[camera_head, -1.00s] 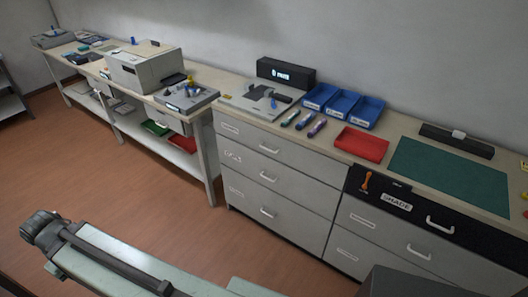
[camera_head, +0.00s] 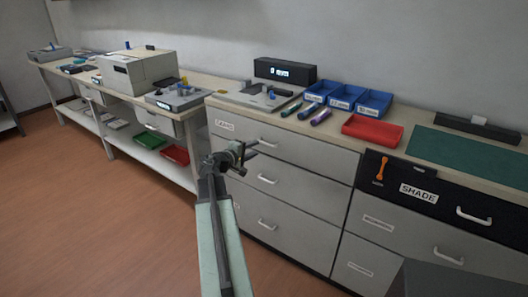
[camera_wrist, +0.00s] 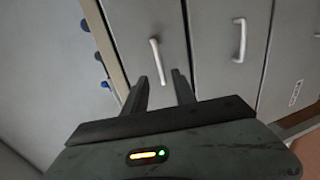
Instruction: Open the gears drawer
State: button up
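A grey cabinet (camera_head: 300,165) has three stacked drawers, all shut, each with a pale bar handle. The top drawer's label (camera_head: 226,125) is too blurred to read surely. My gripper hides the middle label, so I cannot tell which drawer is the gears one. My gripper (camera_head: 250,157) is in front of the cabinet's left side. In the wrist view my gripper (camera_wrist: 161,92) is open and empty. The top drawer's handle (camera_wrist: 157,62) lies ahead, between the fingertips and apart from them. The middle drawer's handle (camera_wrist: 239,40) is to the right.
The counter above holds blue bins (camera_head: 347,97), a red tray (camera_head: 372,130) and a green mat (camera_head: 465,148). A black drawer front marked SHADE (camera_head: 419,194) is to the right. An open-shelf bench (camera_head: 150,140) stands left. The floor (camera_head: 90,220) is clear at left.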

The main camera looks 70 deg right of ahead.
jog(key=b+x, duration=0.1)
jog(key=x, duration=0.6)
jog(key=shift+d+b, duration=0.35)
jog(key=shift+d, duration=0.05)
jog(key=shift+a+f, duration=0.1)
grip_shut()
dwell(0.8)
